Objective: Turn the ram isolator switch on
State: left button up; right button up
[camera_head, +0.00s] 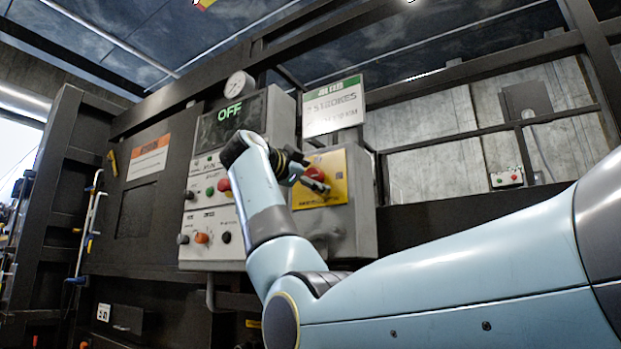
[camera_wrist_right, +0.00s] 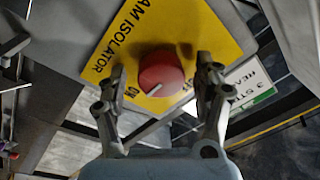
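The ram isolator switch is a red round knob on a yellow plate (camera_wrist_right: 205,28). In the right wrist view the knob (camera_wrist_right: 160,70) carries a white line that slants toward the ON label; the OFF label is on its other side. In the head view the red knob (camera_head: 315,174) shows partly behind my right gripper (camera_head: 302,172). In the wrist view my right gripper (camera_wrist_right: 160,72) is open, one finger on each side of the knob, with gaps visible. I cannot tell how deep the fingertips reach. My left gripper is not in view.
Left of the yellow plate is a grey control panel (camera_head: 198,222) with several buttons and a dark display (camera_head: 230,118) reading OFF in green. A white and green sign (camera_head: 333,107) stands above the plate. A pressure gauge (camera_head: 239,84) tops the panel. Dark frame bars surround this.

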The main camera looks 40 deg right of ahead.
jog(key=shift+s, duration=0.1)
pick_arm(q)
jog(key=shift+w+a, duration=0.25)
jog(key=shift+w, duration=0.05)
pick_arm(e)
jog(key=v, duration=1.2)
